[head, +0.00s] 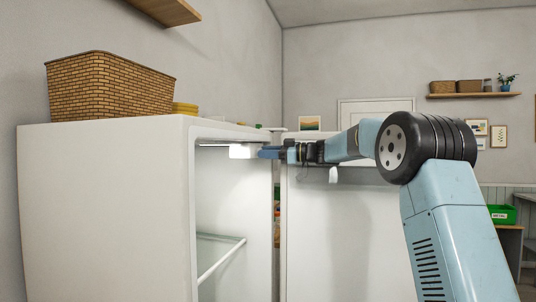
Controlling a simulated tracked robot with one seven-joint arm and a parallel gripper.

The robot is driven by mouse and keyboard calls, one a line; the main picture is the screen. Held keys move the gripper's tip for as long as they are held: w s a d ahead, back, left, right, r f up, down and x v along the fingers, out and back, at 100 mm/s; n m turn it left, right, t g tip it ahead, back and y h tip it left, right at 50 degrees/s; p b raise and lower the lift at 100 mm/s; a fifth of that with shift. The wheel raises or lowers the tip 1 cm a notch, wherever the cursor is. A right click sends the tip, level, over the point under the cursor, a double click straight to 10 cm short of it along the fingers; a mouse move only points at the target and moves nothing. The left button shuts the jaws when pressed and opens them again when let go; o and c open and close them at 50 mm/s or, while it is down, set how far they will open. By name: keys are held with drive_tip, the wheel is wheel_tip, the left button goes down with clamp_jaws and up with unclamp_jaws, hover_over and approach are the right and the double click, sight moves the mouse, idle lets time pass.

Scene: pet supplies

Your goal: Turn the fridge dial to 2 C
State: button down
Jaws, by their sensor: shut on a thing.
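The white fridge (105,215) stands at the left of the head view with its door (335,235) swung open to the right. A small bright white box (240,152) sits under the fridge ceiling, near the front opening. My gripper (262,153) reaches in from the right past the door, with its blue fingers at the right end of this box. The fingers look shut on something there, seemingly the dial. The dial itself and its markings are hidden or too small to read.
A glass shelf (218,252) with a white front bar lies lower in the fridge. A wicker basket (110,88) and yellow dishes (185,108) stand on top. A wooden shelf (165,10) hangs above. A green crate (502,214) is at the far right.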

drive_tip(key=c, duration=0.8)
unclamp_jaws()
drive_tip(key=v, duration=1.4)
drive_tip(key=shift+a, duration=0.1)
drive_tip(key=shift+c, duration=0.6)
